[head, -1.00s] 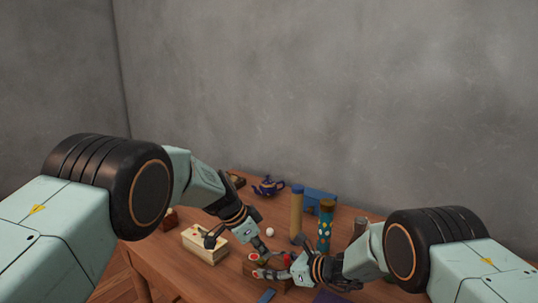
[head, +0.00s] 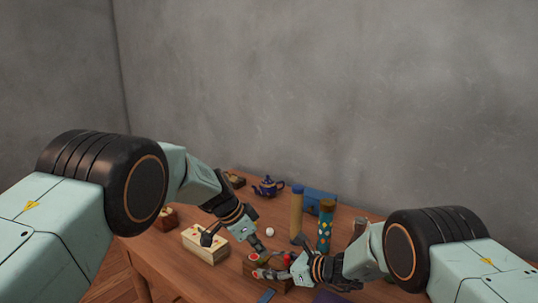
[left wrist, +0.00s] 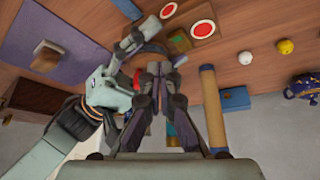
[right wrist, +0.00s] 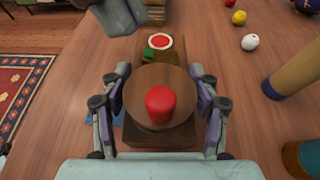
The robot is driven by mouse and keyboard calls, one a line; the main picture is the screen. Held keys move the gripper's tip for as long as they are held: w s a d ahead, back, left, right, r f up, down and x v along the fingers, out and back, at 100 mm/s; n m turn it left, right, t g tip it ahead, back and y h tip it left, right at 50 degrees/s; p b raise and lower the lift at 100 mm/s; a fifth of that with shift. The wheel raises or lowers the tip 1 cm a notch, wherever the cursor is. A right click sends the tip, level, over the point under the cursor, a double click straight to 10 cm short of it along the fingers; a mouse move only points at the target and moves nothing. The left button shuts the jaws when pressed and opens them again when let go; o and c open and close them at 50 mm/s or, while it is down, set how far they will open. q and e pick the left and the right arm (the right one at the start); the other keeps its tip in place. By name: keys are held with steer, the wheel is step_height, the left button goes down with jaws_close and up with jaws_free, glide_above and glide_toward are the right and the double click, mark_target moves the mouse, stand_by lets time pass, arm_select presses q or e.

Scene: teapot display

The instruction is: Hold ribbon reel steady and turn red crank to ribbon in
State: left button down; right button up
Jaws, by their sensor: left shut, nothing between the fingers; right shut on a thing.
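The ribbon reel (right wrist: 130,83) shows in the right wrist view as a round brown wooden disc on a wooden block. A red knob (right wrist: 160,104), seemingly the crank's handle, stands up on the disc. My right gripper (right wrist: 160,112) has one finger on each side of the reel and is shut on it. In the head view my right gripper (head: 264,273) is at the wooden block (head: 282,283). My left gripper (head: 260,249) is shut and empty, just above and behind the block. Its closed fingers show in the left wrist view (left wrist: 165,70), apart from the knob.
A red-and-white disc (right wrist: 160,41) lies beyond the reel. A cream box (head: 204,244) stands to the left. A tan column (head: 297,215), a patterned column (head: 326,228), a blue teapot (head: 268,186) and a white ball (head: 270,231) stand behind. The front-left tabletop (head: 165,262) is bare.

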arm_select(q)
step_height(320, 180, up, 6)
steer(key=shift+f, duration=0.25)
stand_by(0.4)
arm_select(e)
steer(key=o, duration=1.5)
steer(key=shift+o, duration=0.2)
steer(key=v, duration=1.2)
steer(key=shift+f, duration=0.1)
steer(key=x, duration=1.2)
